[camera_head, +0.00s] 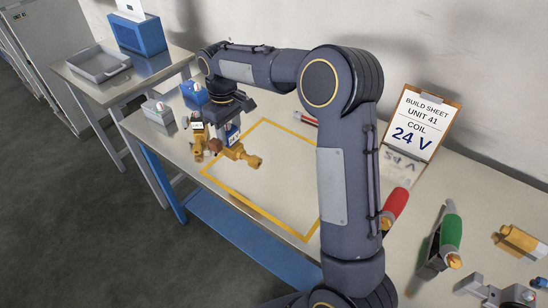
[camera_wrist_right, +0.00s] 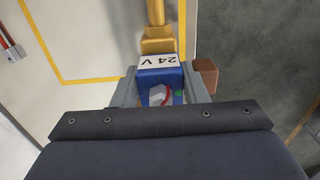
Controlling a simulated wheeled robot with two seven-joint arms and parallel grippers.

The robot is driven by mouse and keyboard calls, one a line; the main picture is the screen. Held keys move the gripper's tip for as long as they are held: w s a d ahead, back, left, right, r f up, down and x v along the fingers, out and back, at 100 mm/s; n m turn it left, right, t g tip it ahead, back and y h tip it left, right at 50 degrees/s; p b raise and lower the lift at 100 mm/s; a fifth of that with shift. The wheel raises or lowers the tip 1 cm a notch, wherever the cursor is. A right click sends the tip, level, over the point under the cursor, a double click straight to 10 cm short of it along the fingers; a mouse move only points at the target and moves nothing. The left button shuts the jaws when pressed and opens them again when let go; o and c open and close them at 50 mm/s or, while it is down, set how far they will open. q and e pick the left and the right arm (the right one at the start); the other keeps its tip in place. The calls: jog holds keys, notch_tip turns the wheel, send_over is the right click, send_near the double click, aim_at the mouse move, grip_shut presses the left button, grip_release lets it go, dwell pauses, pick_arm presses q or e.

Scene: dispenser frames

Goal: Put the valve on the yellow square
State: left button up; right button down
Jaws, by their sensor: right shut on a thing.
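My right gripper (camera_head: 229,128) reaches down over the far left part of the table, shut on a valve with a blue coil and brass body (camera_head: 240,153). In the wrist view, the blue coil (camera_wrist_right: 158,82) sits between the jaws with a "24 V" label, and its brass body (camera_wrist_right: 157,42) points away. The yellow square (camera_head: 255,206) is an outline on the table; its lines also show in the wrist view (camera_wrist_right: 95,80). The brass body appears over its left part; I cannot tell its height. Another brass valve (camera_head: 199,134) stands left of the gripper.
A build sheet (camera_head: 421,122) reads "UNIT 41 COIL 24 V". Grey (camera_head: 158,113) and blue (camera_head: 194,92) boxes stand behind the gripper. A red-handled tool (camera_head: 396,207), a green-handled tool (camera_head: 450,235) and a brass part (camera_head: 518,240) lie right. The visible square interior is mostly clear.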

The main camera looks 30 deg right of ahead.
jog(key=d+f+p, duration=0.1)
jog(key=d+f, duration=0.2)
jog(key=f, duration=0.1)
jog(key=s+d+f+p, duration=0.1)
jog(key=d+f, duration=0.2)
jog(key=d, duration=0.1)
jog(key=s+d+f+p, duration=0.1)
jog(key=d+f, duration=0.2)
jog(key=f, duration=0.1)
jog(key=shift+s+d+f, duration=0.2)
jog(key=shift+d+f, duration=0.15)
jog(key=shift+d, duration=0.05)
jog(key=c, duration=1.3)
grip_release()
jog(key=shift+f, duration=0.2)
jog(key=o, duration=0.5)
jog(key=shift+s, duration=0.1)
jog(key=shift+c, duration=0.2)
jog(key=shift+r, duration=0.2)
